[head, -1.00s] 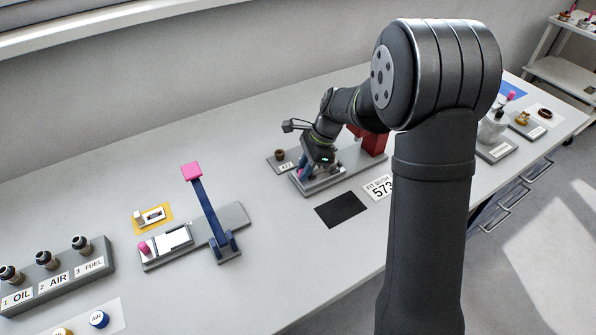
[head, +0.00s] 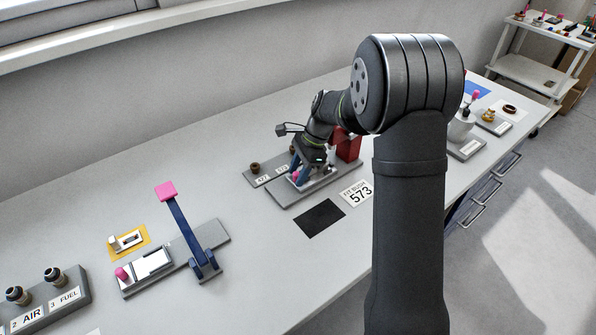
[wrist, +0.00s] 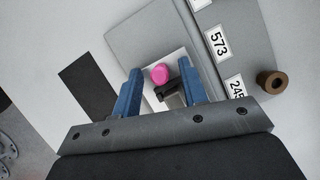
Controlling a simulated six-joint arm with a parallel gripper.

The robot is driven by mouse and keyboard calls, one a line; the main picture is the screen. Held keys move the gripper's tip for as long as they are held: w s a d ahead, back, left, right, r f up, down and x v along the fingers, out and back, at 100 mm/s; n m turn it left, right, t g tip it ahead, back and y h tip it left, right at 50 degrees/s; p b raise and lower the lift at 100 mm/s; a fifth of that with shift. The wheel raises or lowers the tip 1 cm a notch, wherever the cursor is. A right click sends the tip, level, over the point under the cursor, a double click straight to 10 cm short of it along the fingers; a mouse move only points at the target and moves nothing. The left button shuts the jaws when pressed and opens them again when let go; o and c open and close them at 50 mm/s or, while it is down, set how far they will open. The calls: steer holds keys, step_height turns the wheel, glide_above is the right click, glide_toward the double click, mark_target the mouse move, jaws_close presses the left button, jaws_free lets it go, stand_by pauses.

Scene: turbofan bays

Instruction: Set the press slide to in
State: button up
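The press stands on a grey base plate (head: 284,199) in the middle of the bench, with a red body (head: 347,147) at its right end. A slide with a pink knob (wrist: 159,74) sits on the plate; the knob also shows in the head view (head: 296,175). My gripper (wrist: 162,84) is open over the slide, its blue fingers to the left and right of the knob. The knob appears between the fingertips, without visible contact. A black block (wrist: 172,88) lies close to the right finger. How far the slide is in is hard to tell.
A labelled strip with a brown bushing (wrist: 272,82) lies beside the press. A black mat (head: 320,218) and a "FIT BUSH 573" card (head: 357,192) lie in front. Another pink-knobbed slide fixture (head: 146,272) with a blue lever (head: 184,228) stands left. Bench between is clear.

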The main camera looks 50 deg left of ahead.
step_height(320, 180, up, 5)
steer(key=shift+w+f, duration=0.1)
steer(key=shift+f, duration=0.1)
steer(key=w+d+r, duration=0.6)
steer(key=d, duration=0.3)
steer(key=shift+w+d+r, duration=0.2)
steer(key=shift+w+d, duration=0.05)
steer(key=shift+w, duration=0.05)
steer(key=shift+a, duration=0.1)
steer(key=s+a+r+n+t+h, duration=0.1)
steer(key=s+a+r+n+t, duration=0.3)
steer(key=s+a+r+n, duration=0.4)
steer(key=f, duration=0.6)
steer(key=a+f+m, duration=0.1)
steer(key=f, duration=0.5)
steer(key=f+m, duration=0.1)
steer(key=f, duration=0.5)
steer(key=shift+w+a, duration=0.25)
steer(key=shift+w, duration=0.05)
steer(key=shift+c, duration=0.5)
jaws_close()
